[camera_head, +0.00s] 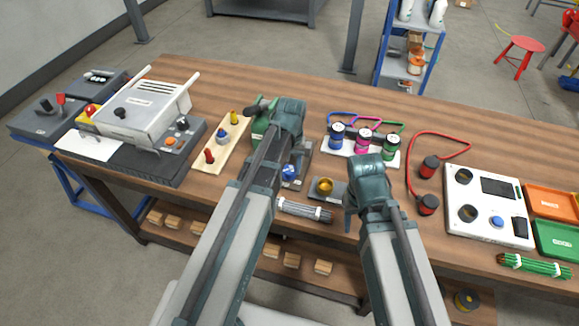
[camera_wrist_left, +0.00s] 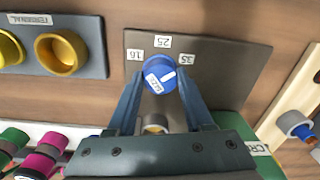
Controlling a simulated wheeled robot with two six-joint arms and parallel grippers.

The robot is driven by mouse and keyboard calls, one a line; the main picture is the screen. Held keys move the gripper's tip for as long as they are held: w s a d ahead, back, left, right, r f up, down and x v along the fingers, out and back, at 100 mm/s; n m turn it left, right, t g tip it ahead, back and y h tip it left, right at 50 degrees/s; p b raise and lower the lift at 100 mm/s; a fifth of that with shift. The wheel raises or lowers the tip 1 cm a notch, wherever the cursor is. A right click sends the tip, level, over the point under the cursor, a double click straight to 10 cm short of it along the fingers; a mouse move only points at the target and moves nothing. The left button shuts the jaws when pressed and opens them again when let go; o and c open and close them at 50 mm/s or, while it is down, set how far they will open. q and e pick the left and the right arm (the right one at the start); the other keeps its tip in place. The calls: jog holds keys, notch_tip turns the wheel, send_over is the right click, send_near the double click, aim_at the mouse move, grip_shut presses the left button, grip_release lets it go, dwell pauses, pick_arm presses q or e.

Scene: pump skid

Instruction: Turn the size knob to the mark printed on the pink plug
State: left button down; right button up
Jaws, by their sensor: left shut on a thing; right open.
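The blue size knob (camera_wrist_left: 160,73) sits on a dark plate (camera_wrist_left: 225,60) with the printed marks 16, 25 and 35 around it. My left gripper (camera_wrist_left: 161,88) is shut on the knob, one finger on each side. In the head view the knob (camera_head: 289,173) shows beside my left arm. The pink plug (camera_head: 363,140) stands between a blue and a green plug; its printed mark is too small to read. My right gripper (camera_head: 352,208) is open over the table, its fingertips mostly hidden.
A wooden strip with pegs (camera_head: 225,140) lies left. A red cable (camera_head: 412,150) and white panel (camera_head: 487,205) are further right.

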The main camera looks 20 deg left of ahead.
aim_at(291, 169)
pick_arm(q)
jog(key=shift+m, duration=0.7)
jog(key=shift+c, duration=1.4)
grip_release()
jog(key=shift+r, duration=0.15)
pick_arm(e)
jog(key=shift+r, duration=0.1)
pick_arm(q)
notch_tip(291, 169, up, 14)
jog(key=p, duration=1.3)
jog(key=shift+d+f+p, duration=0.15)
jog(key=shift+f+p, duration=0.1)
jog(key=shift+p, duration=0.15)
pick_arm(e)
notch_tip(291, 169, up, 14)
jog(key=shift+f, duration=0.25)
